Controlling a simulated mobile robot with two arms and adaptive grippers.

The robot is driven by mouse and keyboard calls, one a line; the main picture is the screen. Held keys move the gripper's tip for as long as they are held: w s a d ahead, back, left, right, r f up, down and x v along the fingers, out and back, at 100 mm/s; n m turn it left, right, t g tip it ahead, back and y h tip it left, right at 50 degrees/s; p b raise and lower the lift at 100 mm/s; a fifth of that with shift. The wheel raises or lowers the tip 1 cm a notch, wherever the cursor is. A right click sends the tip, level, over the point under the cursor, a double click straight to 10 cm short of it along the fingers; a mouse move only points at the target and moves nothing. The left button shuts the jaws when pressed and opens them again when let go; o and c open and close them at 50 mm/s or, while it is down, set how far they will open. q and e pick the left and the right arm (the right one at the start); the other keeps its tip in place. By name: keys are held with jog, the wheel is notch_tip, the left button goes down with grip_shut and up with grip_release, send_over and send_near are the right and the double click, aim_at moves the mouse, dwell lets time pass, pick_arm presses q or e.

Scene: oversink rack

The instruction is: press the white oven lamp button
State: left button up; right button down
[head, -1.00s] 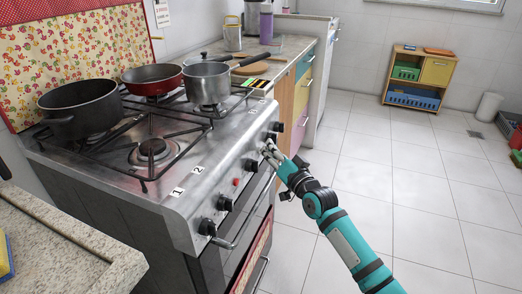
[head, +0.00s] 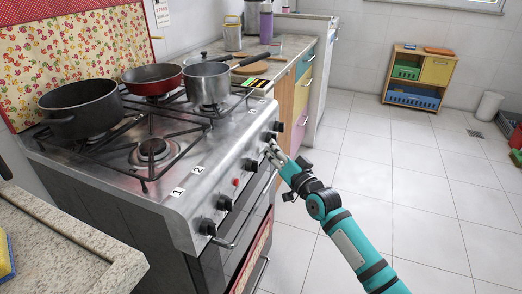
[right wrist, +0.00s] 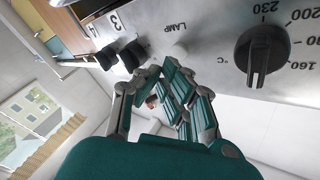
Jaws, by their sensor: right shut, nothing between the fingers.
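The white lamp button (right wrist: 178,51) shows in the right wrist view on the steel front panel of the stove (head: 190,180), below the word LAMP. My right gripper (right wrist: 160,69) is shut and empty, with its fingertips just short of or at the panel beside the button. I cannot tell whether they touch it. In the head view my right gripper (head: 269,148) is at the stove's front panel, among the black knobs, and I cannot make out the button there.
A large black temperature knob (right wrist: 262,54) is right of the button in the right wrist view, and smaller black knobs (right wrist: 122,54) are to its left. A black pot (head: 80,108), a red pan (head: 152,80) and a steel pot (head: 207,83) stand on the stove.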

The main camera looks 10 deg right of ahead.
pick_arm(q)
jog(key=shift+w+f, duration=0.2)
jog(key=shift+f, duration=0.25)
pick_arm(e)
jog(key=s+d, duration=0.3)
jog(key=d, duration=0.2)
jog(key=shift+s, duration=0.2)
